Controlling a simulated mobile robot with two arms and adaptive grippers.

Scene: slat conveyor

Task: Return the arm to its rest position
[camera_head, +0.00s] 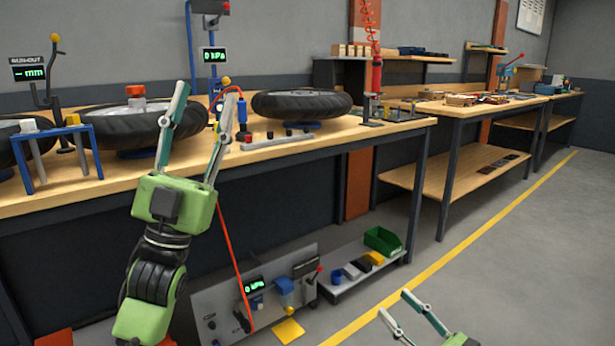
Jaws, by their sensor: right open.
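My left gripper (206,92) is raised in front of the long wooden workbench (345,129), pointing up. Its two fingers stand wide apart with nothing visible between them, and they overlap the middle tire (128,124) in the picture. My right gripper (395,303) shows only partly at the bottom right, over the floor. Its fingers are apart and empty, and the rest of that arm is cut off by the frame edge.
A red hose (233,262) hangs behind my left gripper. Below are a grey control panel (222,298) and a low shelf with a green bin (383,240). The floor at right is clear.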

